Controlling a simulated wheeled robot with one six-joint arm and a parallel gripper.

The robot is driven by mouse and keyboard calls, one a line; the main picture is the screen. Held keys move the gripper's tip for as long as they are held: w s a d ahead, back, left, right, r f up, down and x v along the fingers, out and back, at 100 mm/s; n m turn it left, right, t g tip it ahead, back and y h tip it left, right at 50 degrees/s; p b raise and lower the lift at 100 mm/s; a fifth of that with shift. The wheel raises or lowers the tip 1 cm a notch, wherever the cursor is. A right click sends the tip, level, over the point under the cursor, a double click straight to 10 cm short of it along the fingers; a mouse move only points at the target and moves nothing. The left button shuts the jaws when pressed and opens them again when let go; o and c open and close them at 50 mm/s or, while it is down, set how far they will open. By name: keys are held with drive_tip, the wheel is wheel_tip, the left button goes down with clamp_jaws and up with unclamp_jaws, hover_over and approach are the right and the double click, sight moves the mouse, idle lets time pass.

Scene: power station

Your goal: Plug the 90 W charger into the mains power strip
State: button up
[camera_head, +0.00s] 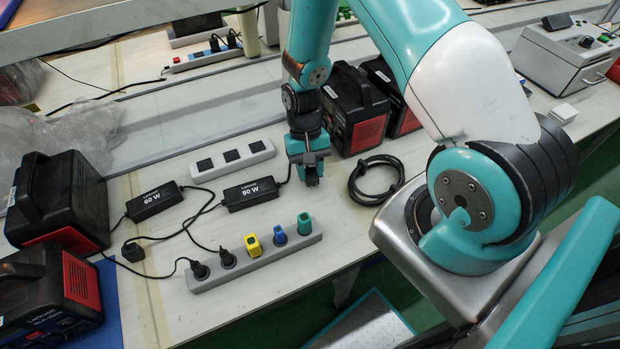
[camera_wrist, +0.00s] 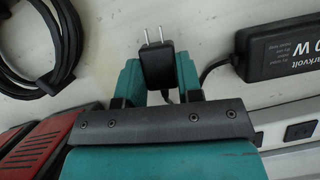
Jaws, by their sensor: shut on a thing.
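My gripper (camera_head: 311,178) is shut on a small black two-pin plug (camera_wrist: 158,62), held between teal fingertips with its pins pointing away from the gripper. A cable runs from the plug to the 90 W charger (camera_head: 250,194), a black brick lying left of my gripper; its end shows in the wrist view (camera_wrist: 280,50). Behind the brick lies a white power strip (camera_head: 205,176) with three empty black sockets. In front lies a grey strip (camera_head: 215,281) carrying two black plugs and yellow, blue and teal ones. I cannot tell which strip is the mains one.
The 60 W charger (camera_head: 153,201) lies left of the 90 W one, with a loose black plug (camera_head: 133,252) in front. A coiled black cable (camera_head: 375,180) lies right of my gripper. Black-and-red power units (camera_head: 354,110) stand behind.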

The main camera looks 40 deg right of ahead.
sight(312, 177)
drive_tip(key=shift+r+p, duration=1.45)
drive_tip(key=shift+r, duration=0.5)
drive_tip(key=w+n, duration=0.1)
drive_tip(key=w+r+n+h, duration=0.1)
drive_tip(key=w+r+n, duration=0.1)
drive_tip(key=n, duration=0.1)
drive_tip(key=shift+w+a+r+h, duration=0.15)
drive_tip(key=shift+a+r+h, duration=0.05)
drive_tip(key=shift+a+h, duration=0.1)
